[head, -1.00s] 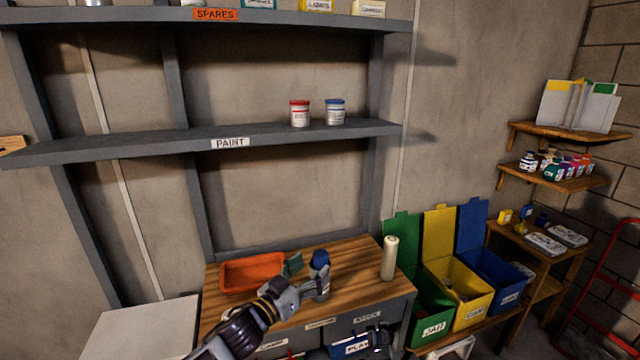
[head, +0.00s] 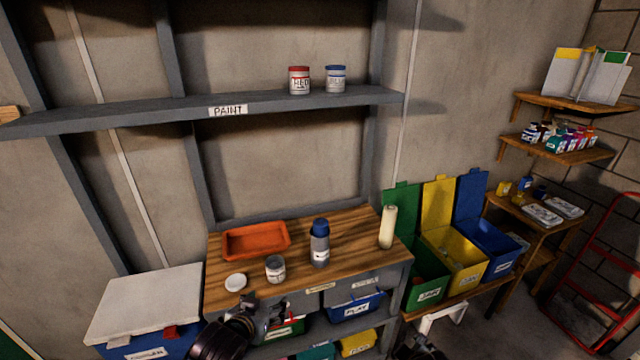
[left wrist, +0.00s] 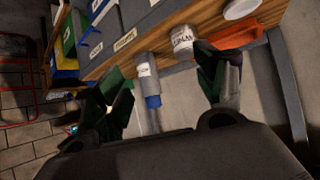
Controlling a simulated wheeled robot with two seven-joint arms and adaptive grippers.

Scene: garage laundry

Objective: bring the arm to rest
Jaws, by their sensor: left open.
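My left gripper (head: 272,314) is low at the front of the workbench (head: 360,232), in front of its shelves and below its top. In the left wrist view its two green-tipped fingers (left wrist: 165,85) are spread wide with nothing between them; the bench top lies beyond. A small labelled jar (head: 275,268), a white lid (head: 236,282) and a blue-capped grey bottle (head: 320,243) stand or lie on the bench, apart from the gripper. A dark part at the bottom edge seems to be my right arm; its jaws cannot be made out.
An orange tray (head: 256,240) and a cream roll (head: 388,227) are on the bench. A white-lidded blue bin (head: 146,303) stands left. Open green, yellow and blue bins (head: 453,262) stand right. A paint shelf (head: 160,116) with two tins hangs above. Open floor shows at lower right.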

